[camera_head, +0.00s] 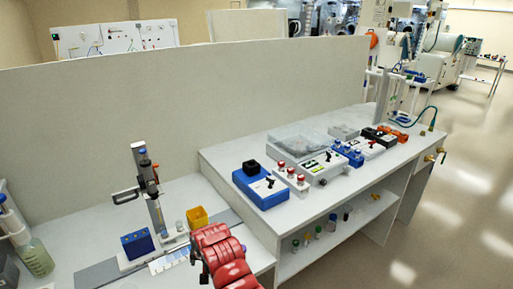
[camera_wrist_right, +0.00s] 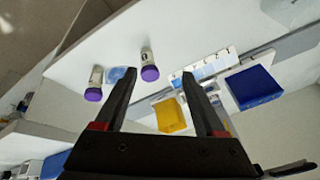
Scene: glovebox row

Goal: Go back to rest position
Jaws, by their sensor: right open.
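My right gripper (camera_wrist_right: 160,75) is open, its two dark fingers apart with nothing between them in the right wrist view. It is over a white bench (camera_wrist_right: 88,62). Two vials with purple caps (camera_wrist_right: 150,72) (camera_wrist_right: 95,92) stand on the bench near the left finger, apart from the jaws. A yellow container (camera_wrist_right: 171,116) shows beyond the gap between the fingers. In the head view my red right arm comes in at the bottom middle, near the yellow container (camera_head: 197,217); the jaws are not clear there. My left gripper is not in view.
A pipette stand (camera_head: 156,205) and blue box (camera_head: 137,244) are left of my arm. A bottle (camera_head: 36,260) stands at far left. A higher bench (camera_head: 305,208) with several devices is on the right. A tall partition (camera_head: 180,100) runs behind. The floor at right is clear.

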